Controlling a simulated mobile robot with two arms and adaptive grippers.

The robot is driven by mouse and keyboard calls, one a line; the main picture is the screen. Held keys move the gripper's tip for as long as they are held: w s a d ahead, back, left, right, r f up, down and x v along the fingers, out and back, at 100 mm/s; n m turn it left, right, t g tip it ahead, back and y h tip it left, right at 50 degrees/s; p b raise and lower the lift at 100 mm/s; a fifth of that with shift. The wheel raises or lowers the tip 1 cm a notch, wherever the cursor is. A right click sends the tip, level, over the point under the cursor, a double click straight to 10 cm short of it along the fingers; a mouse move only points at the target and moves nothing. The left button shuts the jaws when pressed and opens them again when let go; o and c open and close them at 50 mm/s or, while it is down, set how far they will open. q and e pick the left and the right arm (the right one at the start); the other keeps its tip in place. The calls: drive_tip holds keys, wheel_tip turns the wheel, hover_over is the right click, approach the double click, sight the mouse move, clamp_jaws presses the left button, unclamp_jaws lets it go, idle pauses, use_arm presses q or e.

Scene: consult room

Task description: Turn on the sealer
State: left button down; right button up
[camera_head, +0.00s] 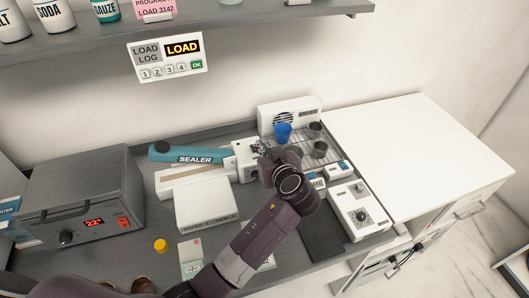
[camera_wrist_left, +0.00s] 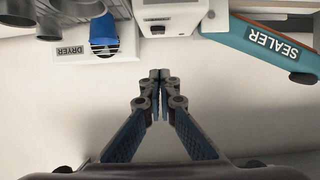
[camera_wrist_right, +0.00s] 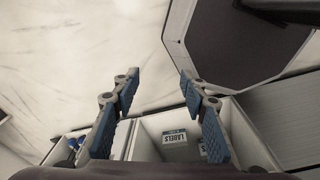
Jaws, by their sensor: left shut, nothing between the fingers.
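The sealer (camera_head: 180,153) lies on the grey worktop, with a teal arm and a white base. A white box (camera_head: 243,165) stands at the right end of its arm. The left wrist view shows the sealer's teal arm (camera_wrist_left: 262,38) at the upper right, upside down, with the white box (camera_wrist_left: 181,19) at the top. My left gripper (camera_head: 259,150) is at the right of the white box; the head view does not show whether they touch. In the left wrist view my left gripper (camera_wrist_left: 159,73) is shut and empty. My right gripper (camera_wrist_right: 158,73) is open and empty.
A dryer (camera_head: 290,112) with a blue cup (camera_head: 283,131) stands behind my left gripper. Dark cups stand on a rack (camera_head: 325,151) to the right. A grey oven (camera_head: 75,190) is at the left. A white box with a knob (camera_head: 358,212) is at the front right.

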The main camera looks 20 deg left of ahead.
use_arm(q)
drive_tip(key=b, duration=0.2)
hover_over(255, 148)
drive_tip(key=s+d, duration=0.1)
drive_tip(key=s, duration=0.1)
wheel_tip(255, 148, down, 2)
drive_tip(key=shift+d+f, duration=0.15)
wheel_tip(255, 148, down, 3)
drive_tip(key=shift+s+r+b, duration=0.1)
drive_tip(key=shift+r+b, duration=0.05)
drive_tip(key=shift+b, duration=0.4)
drive_tip(key=shift+s+d+f, duration=0.15)
drive_tip(key=shift+d+f, duration=0.05)
drive_tip(key=shift+f, duration=0.35)
use_arm(e)
drive_tip(key=shift+w+a+f, duration=0.1)
drive_tip(key=shift+a+f, duration=0.05)
drive_tip(key=shift+f, duration=0.85)
drive_tip(key=shift+a+f, duration=0.15)
drive_tip(key=shift+f, duration=0.85)
use_arm(q)
drive_tip(key=shift+b, duration=0.3)
